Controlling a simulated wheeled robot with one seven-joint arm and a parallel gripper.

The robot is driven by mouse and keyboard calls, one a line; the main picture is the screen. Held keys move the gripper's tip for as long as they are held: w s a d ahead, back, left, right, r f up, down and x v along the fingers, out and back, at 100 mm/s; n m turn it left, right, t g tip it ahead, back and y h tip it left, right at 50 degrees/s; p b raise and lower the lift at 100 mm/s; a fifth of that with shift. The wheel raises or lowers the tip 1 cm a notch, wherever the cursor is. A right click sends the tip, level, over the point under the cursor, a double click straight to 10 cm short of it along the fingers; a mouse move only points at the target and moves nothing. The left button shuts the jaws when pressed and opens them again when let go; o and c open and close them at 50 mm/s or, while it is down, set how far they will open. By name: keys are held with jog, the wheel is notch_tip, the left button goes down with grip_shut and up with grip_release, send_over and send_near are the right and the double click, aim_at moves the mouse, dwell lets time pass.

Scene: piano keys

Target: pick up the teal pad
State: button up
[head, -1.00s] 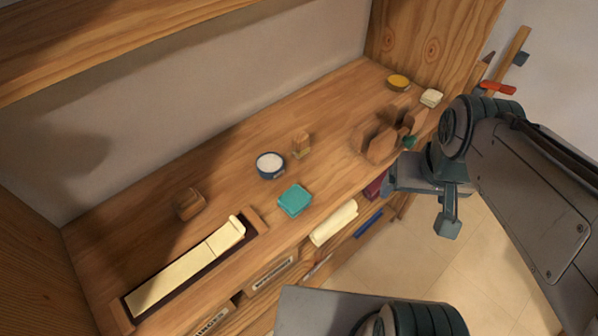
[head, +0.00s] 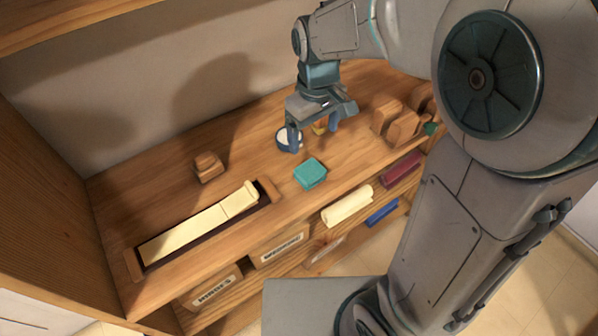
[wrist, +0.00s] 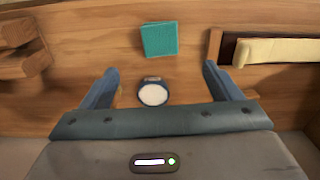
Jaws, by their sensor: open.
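The teal pad (head: 310,173) lies flat on the wooden bench top, near its front edge, to the right of the long tray. In the wrist view the teal pad (wrist: 160,39) is beyond the fingertips, near the top middle. My gripper (head: 314,138) is open and empty, above the bench behind the pad, over the round dark-blue tin with white contents (head: 283,139). In the wrist view that tin (wrist: 153,93) shows between the spread fingers of my gripper (wrist: 160,75). The gripper partly hides the tin in the head view.
A long tray with cream strips (head: 205,222) lies to the left, with a wooden block (head: 208,167) behind it. A small yellowish item (head: 319,128) sits beside the tin. Several wooden blocks (head: 398,122) stand at the right. A cream roll (head: 347,205) is below the front edge.

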aim_at(312, 172)
notch_tip(312, 172, down, 14)
jog(key=shift+r, duration=0.1)
jog(key=shift+s, duration=0.1)
dwell(0.4)
jog(key=shift+c, duration=0.4)
jog(key=c, duration=1.1)
jog(key=shift+r, duration=0.1)
jog(key=shift+a+r, duration=0.1)
jog(key=shift+r, duration=0.35)
jog(key=r, duration=0.1)
jog(key=d+r, duration=0.1)
jog(key=r, duration=0.1)
jog(key=shift+r, duration=0.3)
jog(key=s+d+r, duration=0.1)
jog(key=d+r, duration=0.1)
jog(key=d, duration=0.1)
jog(key=s+d+r, duration=0.1)
jog(key=d+r, duration=0.1)
jog(key=d, duration=0.2)
jog(key=s+d+r+b, duration=0.1)
jog(key=d+r, duration=0.1)
jog(key=d, duration=0.1)
jog(key=shift+s+d+r, duration=0.1)
jog(key=shift+d+r, duration=0.1)
